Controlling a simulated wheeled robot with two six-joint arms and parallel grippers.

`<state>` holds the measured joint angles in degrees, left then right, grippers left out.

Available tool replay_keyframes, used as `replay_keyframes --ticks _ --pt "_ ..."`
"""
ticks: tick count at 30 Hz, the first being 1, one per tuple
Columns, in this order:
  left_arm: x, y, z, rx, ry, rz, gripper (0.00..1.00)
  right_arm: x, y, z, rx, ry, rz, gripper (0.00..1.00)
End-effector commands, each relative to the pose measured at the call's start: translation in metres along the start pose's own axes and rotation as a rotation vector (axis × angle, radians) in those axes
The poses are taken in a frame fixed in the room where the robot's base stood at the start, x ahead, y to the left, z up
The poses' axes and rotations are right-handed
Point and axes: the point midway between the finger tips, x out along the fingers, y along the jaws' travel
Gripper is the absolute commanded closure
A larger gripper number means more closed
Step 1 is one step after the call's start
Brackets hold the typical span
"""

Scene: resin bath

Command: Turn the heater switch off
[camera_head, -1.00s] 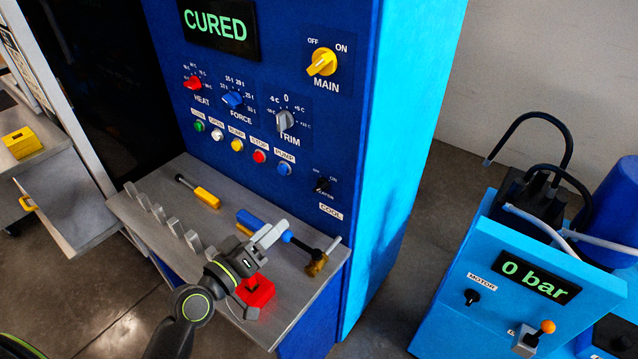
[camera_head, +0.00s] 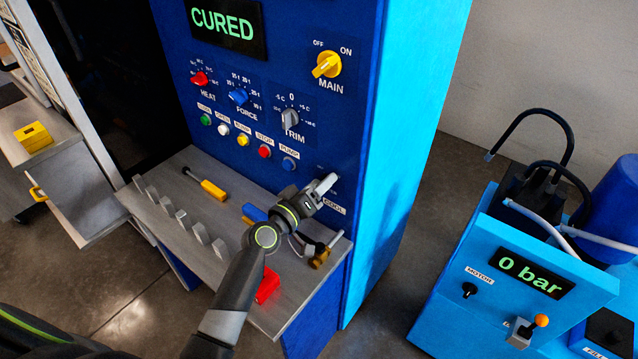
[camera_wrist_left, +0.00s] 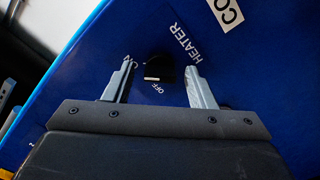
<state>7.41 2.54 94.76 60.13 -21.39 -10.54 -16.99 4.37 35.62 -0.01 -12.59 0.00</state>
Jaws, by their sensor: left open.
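The heater switch (camera_wrist_left: 160,68) is a small black knob on the blue panel, with HEATER, ON and OFF lettering around it in the left wrist view. Which way it points is not clear. My left gripper (camera_wrist_left: 159,70) is open, with one finger on each side of the switch and a gap to both. In the head view my left gripper (camera_head: 326,186) is at the lower right of the press panel, in front of the switch, and hides it. My right gripper is not in view.
The blue panel (camera_head: 345,110) carries a yellow MAIN knob (camera_head: 327,64), a grey TRIM knob (camera_head: 291,118) and several buttons. The grey shelf (camera_head: 180,165) below holds a yellow-handled tool (camera_head: 213,189), a brush (camera_head: 322,257) and a red block (camera_head: 267,285).

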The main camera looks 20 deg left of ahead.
Motion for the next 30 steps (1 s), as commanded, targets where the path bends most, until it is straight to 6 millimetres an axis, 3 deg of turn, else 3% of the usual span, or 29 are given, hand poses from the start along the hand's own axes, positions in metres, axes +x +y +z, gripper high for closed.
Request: replay_keyframes --ticks 8,18,30 --pt "0.0009 -0.0002 0.0001 0.000 0.000 0.000 0.50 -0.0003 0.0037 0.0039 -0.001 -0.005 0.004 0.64" --pt "0.0006 -0.0002 0.0001 0.000 0.000 -0.001 0.94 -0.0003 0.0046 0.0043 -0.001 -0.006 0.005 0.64" --pt "0.0004 -0.0006 0.0001 -0.084 0.000 -0.001 0.94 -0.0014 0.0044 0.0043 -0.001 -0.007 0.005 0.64"
